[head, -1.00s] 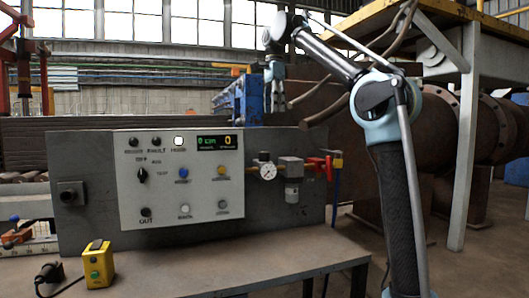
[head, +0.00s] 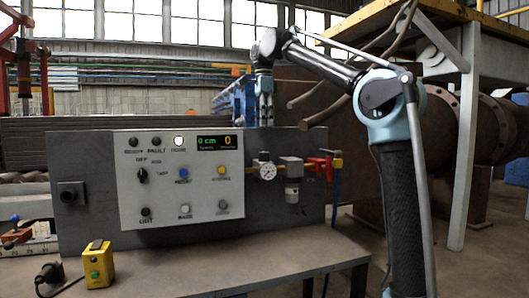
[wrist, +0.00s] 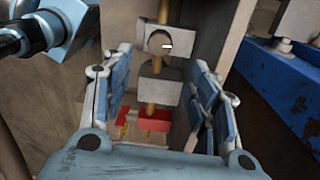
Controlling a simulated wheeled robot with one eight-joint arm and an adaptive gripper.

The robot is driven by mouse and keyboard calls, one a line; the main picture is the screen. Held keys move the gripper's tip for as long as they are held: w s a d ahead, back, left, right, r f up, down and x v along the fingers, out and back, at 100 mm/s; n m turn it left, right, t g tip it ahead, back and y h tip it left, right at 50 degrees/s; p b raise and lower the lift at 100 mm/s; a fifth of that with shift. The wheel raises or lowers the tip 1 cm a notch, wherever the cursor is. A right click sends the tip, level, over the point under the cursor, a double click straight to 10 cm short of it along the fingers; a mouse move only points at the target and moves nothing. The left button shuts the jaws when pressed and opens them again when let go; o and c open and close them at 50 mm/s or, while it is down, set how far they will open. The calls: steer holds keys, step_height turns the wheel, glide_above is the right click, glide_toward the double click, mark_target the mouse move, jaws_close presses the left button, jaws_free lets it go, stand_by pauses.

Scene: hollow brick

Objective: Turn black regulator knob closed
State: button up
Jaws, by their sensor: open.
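A round gauge (head: 266,170) is left of the regulator, and a red valve (head: 320,165) is right of it. The control panel (head: 180,182) holds several buttons. A blue beam (wrist: 290,85) stands close to the gripper's right in the wrist view. A yellow box (head: 98,265) is on the table.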

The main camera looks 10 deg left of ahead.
mark_target(264, 156)
step_height(264, 156, down, 11)
steer(key=shift+s, duration=0.1)
stand_by(0.4)
steer(key=c, duration=1.1)
steer(key=shift+a, duration=0.1)
